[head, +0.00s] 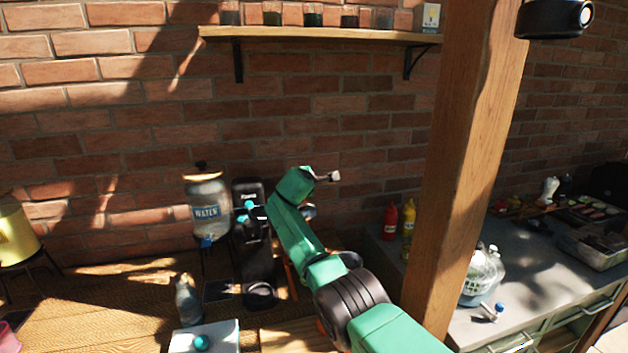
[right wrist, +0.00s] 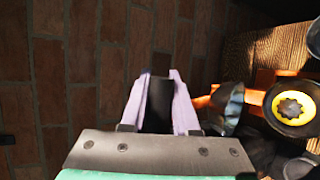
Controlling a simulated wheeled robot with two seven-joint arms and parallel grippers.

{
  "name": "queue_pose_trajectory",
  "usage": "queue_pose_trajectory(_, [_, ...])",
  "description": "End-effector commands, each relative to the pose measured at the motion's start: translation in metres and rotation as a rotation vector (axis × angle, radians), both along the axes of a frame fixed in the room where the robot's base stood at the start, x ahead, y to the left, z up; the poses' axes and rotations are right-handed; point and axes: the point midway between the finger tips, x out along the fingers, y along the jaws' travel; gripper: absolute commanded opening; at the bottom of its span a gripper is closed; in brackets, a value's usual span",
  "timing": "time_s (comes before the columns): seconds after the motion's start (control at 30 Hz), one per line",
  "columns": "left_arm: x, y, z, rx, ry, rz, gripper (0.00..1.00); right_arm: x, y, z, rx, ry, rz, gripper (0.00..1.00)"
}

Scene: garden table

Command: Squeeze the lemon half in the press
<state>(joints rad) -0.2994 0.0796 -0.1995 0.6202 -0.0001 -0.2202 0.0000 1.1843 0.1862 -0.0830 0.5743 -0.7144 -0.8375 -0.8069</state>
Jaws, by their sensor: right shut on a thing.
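My right gripper (head: 328,176) is raised in front of the brick wall in the head view, at the end of my green arm. In the right wrist view its two pale fingers (right wrist: 160,100) are shut on a dark bar, which looks like the press handle (right wrist: 160,72). Orange parts of the press (head: 291,277) show behind my arm in the head view. The right wrist view shows its orange frame (right wrist: 258,101), a dark cone and a yellow-rimmed round part with a dark star. I cannot make out the lemon half. My left gripper is out of view.
A black machine (head: 250,240) and a water dispenser (head: 208,210) stand left of my arm. A grey bottle (head: 187,302) and a white box (head: 215,337) are nearer. A wooden post (head: 470,150) rises close on the right. A shelf (head: 320,37) hangs above.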

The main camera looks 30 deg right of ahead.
Motion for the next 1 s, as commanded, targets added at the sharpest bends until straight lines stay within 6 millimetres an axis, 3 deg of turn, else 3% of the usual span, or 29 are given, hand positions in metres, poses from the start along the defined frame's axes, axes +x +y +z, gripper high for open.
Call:
queue_pose_trajectory(0.03, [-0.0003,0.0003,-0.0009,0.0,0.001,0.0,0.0,0.0014,0.005,-0.0123,0.013,0.016,0.008,0.0])
queue_pose_trajectory(0.43, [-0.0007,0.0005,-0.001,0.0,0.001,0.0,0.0,0.0014,0.0051,-0.0123,0.013,0.016,0.008,0.0])
queue_pose_trajectory(0.47, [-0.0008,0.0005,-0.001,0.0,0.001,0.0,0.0,0.0014,0.0051,-0.0123,0.013,0.016,0.008,0.32])
queue_pose_trajectory(0.53, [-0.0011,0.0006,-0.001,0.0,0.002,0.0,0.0,0.0014,0.0053,-0.0123,0.014,0.015,0.009,0.58])
queue_pose_trajectory(1.0, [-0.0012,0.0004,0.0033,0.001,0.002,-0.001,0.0,0.0012,0.0065,-0.0069,0.013,0.012,0.01,0.58])
